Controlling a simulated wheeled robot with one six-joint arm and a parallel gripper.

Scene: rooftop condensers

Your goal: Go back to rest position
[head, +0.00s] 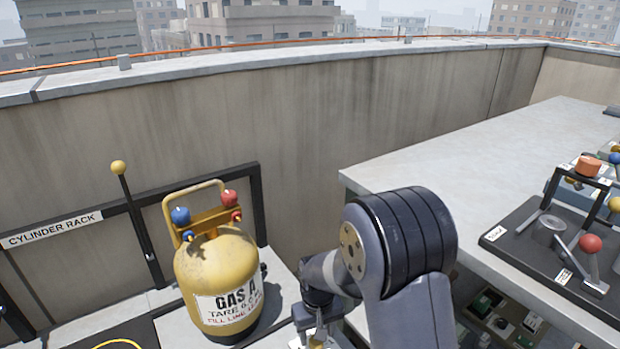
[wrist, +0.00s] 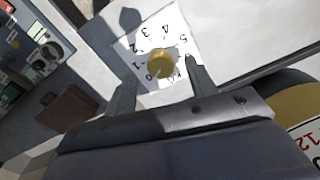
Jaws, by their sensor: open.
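My gripper (wrist: 160,70) is open in the wrist view. Its two dark fingers stand on either side of a yellow knob (wrist: 161,64), with gaps beside it. The knob sits on a white dial plate (wrist: 182,42) with printed numbers. I cannot tell how far the fingertips are above the plate.
The yellow gas cylinder (head: 217,275) stands upright before the black cylinder rack (head: 85,217), with a yellow-knobbed lever (head: 135,215). A grey worktop (head: 480,160) at right carries a dark fixture board (head: 535,250). A parapet wall (head: 280,110) closes the back.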

